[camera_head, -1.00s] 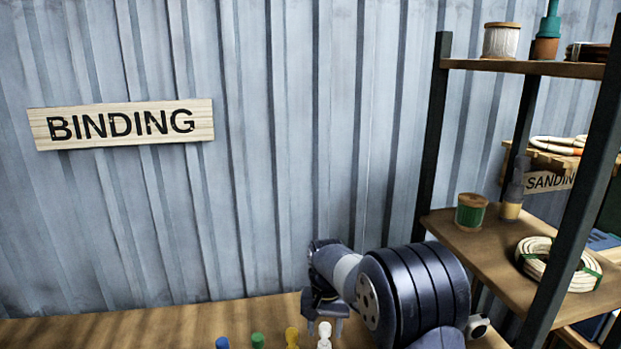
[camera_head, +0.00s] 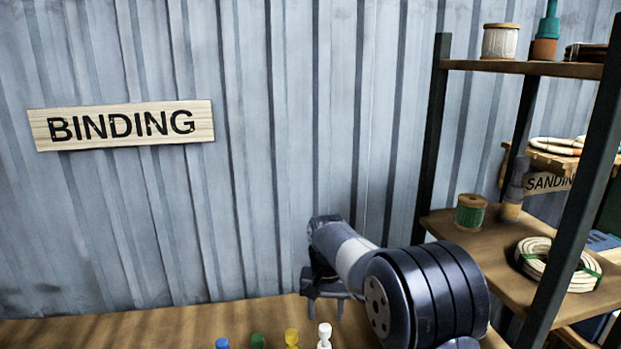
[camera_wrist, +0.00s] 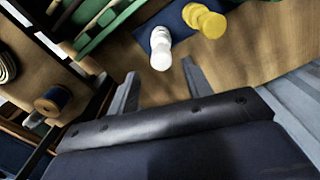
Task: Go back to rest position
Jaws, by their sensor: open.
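My gripper (camera_head: 325,306) hangs over the wooden table in the head view, its fingers pointing down and apart. In the wrist view my gripper (camera_wrist: 160,88) is open, with nothing between its two fingers. A white peg-like piece (camera_head: 324,336) stands on the table just below and in front of it. A yellow piece (camera_head: 291,338), a green piece (camera_head: 258,341) and a blue piece (camera_head: 222,343) stand in a row to its left. The wrist view shows the white piece (camera_wrist: 160,48) and the yellow piece (camera_wrist: 204,20) beyond the fingertips, apart from them.
The wooden table (camera_head: 120,328) is bare at the left. A dark-framed shelf (camera_head: 490,240) at the right holds spools and coiled rattan (camera_head: 545,258), close to my arm. A corrugated wall with a BINDING sign (camera_head: 122,125) stands behind.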

